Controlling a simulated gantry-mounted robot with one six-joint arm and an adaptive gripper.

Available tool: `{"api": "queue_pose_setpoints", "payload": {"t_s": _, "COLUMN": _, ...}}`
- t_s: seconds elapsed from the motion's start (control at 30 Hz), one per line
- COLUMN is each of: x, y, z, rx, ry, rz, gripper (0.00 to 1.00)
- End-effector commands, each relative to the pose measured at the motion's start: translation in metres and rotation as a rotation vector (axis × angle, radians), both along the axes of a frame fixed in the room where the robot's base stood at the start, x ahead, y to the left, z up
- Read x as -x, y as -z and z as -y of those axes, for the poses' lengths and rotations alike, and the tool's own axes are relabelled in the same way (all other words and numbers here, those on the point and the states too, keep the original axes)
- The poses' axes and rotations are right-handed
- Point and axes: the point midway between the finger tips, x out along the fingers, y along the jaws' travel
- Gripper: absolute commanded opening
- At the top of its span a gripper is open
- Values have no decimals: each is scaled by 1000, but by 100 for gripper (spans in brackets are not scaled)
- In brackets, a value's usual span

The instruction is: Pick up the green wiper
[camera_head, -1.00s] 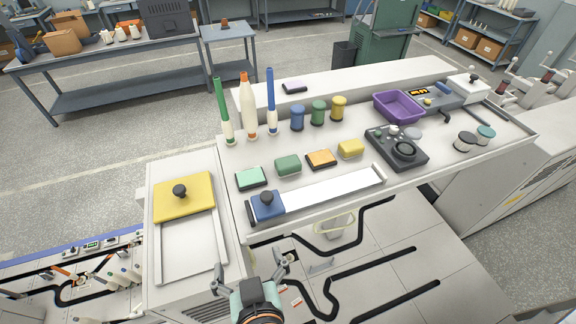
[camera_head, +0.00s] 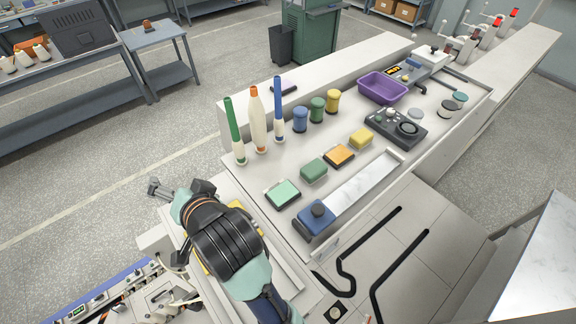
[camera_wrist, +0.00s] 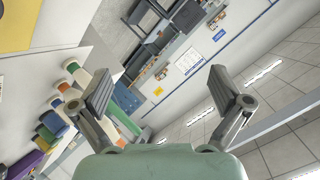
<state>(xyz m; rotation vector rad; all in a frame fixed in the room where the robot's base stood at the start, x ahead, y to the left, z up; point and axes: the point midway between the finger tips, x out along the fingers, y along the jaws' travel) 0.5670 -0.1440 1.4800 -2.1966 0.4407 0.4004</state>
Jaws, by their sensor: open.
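In the head view, a mint-green block with a dark base (camera_head: 283,194) lies on the white bench top, near its left end. A darker green block (camera_head: 313,170) lies just beyond it to the right. I cannot tell which of the two is the wiper. My gripper (camera_head: 163,222) is left of both, well apart from them, and points left, away from the blocks. In the wrist view, the fingers of my gripper (camera_wrist: 160,90) are spread with nothing between them. I cannot make out either green block in the wrist view.
Orange (camera_head: 339,155) and yellow (camera_head: 360,138) blocks continue the row. Tall cones (camera_head: 258,120) and short spools (camera_head: 317,110) stand behind it. My arm partly covers a yellow plate (camera_head: 236,205). A purple bin (camera_head: 382,88) stands farther right.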

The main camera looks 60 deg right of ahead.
Motion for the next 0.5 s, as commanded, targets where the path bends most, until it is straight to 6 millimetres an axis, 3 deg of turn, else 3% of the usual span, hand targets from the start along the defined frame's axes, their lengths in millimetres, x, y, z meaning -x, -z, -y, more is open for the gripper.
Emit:
{"api": "queue_pose_setpoints", "payload": {"t_s": 0.03, "x": -1, "y": 4, "z": 30, "rx": -123, "ry": 94, "rz": -20, "gripper": 100}}
{"api": "queue_pose_setpoints", "payload": {"t_s": 0.17, "x": 14, "y": 29, "z": 113, "rx": -554, "ry": 438, "rz": -79, "gripper": 100}}
{"api": "queue_pose_setpoints", "payload": {"t_s": 0.3, "x": 62, "y": 55, "z": 205, "rx": -1066, "ry": 944, "rz": -99, "gripper": 100}}
{"api": "queue_pose_setpoints", "payload": {"t_s": 0.4, "x": 103, "y": 65, "z": 253, "rx": -1356, "ry": 1293, "rz": -72, "gripper": 100}}
{"api": "queue_pose_setpoints", "payload": {"t_s": 0.5, "x": 137, "y": 70, "z": 281, "rx": -1546, "ry": 1557, "rz": -33, "gripper": 100}}
